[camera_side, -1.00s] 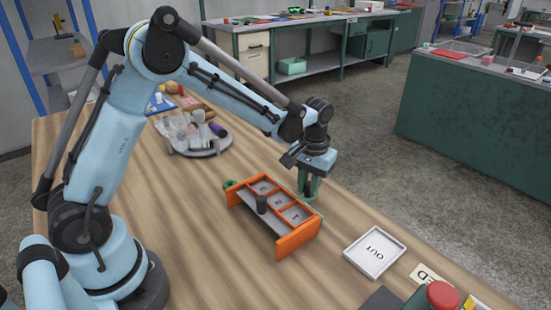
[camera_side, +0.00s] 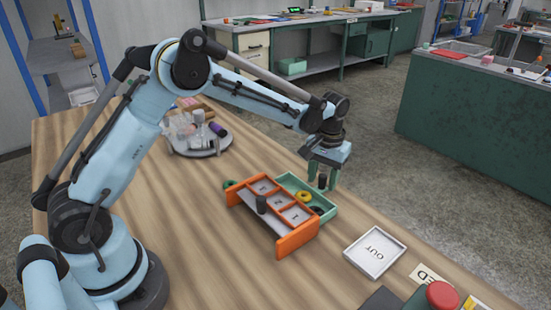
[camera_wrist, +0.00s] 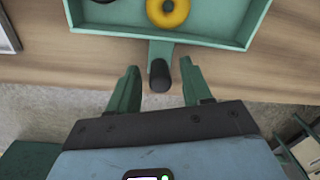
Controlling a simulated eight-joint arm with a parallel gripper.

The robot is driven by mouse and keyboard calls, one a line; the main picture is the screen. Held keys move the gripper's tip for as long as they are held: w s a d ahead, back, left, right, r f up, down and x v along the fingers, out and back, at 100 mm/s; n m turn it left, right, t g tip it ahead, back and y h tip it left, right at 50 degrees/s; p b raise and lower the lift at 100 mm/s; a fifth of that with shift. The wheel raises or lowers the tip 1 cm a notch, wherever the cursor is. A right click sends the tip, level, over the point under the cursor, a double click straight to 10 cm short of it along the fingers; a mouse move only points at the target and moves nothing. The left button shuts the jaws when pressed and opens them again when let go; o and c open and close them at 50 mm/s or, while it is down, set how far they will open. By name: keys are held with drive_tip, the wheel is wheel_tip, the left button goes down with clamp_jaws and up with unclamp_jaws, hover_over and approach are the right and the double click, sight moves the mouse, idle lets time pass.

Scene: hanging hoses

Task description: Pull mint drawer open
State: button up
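The mint drawer (camera_side: 326,214) sticks out from the far side of the orange-walled unit (camera_side: 297,238). It holds a yellow ring (camera_side: 304,196) and a dark ring (camera_side: 317,210). In the wrist view, the drawer (camera_wrist: 215,38) spans the top, with the yellow ring (camera_wrist: 168,10) inside. Its dark-tipped handle (camera_wrist: 160,76) points toward my gripper. My gripper (camera_side: 323,184) is beyond the drawer's outer side. In the wrist view, its green fingers (camera_wrist: 160,86) stand apart on either side of the handle, with a visible gap on both sides.
The OUT tray (camera_side: 375,251) lies to the right, near a red button (camera_side: 443,294). A round tray of clear items (camera_side: 199,143) stands behind.

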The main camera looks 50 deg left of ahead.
wheel_tip(320, 180, up, 12)
drive_tip(key=shift+d, duration=0.2)
idle(0.4)
drive_tip(key=s+a+r+m+t, duration=0.15)
drive_tip(key=s+r+t, duration=0.3)
drive_tip(key=s, duration=0.55)
drive_tip(key=s+f+m+t, duration=0.2)
drive_tip(key=s+f+t, duration=0.1)
drive_tip(key=s, duration=0.7)
drive_tip(key=shift+s+f, duration=0.15)
drive_tip(key=shift+f, duration=0.5)
idle(1.7)
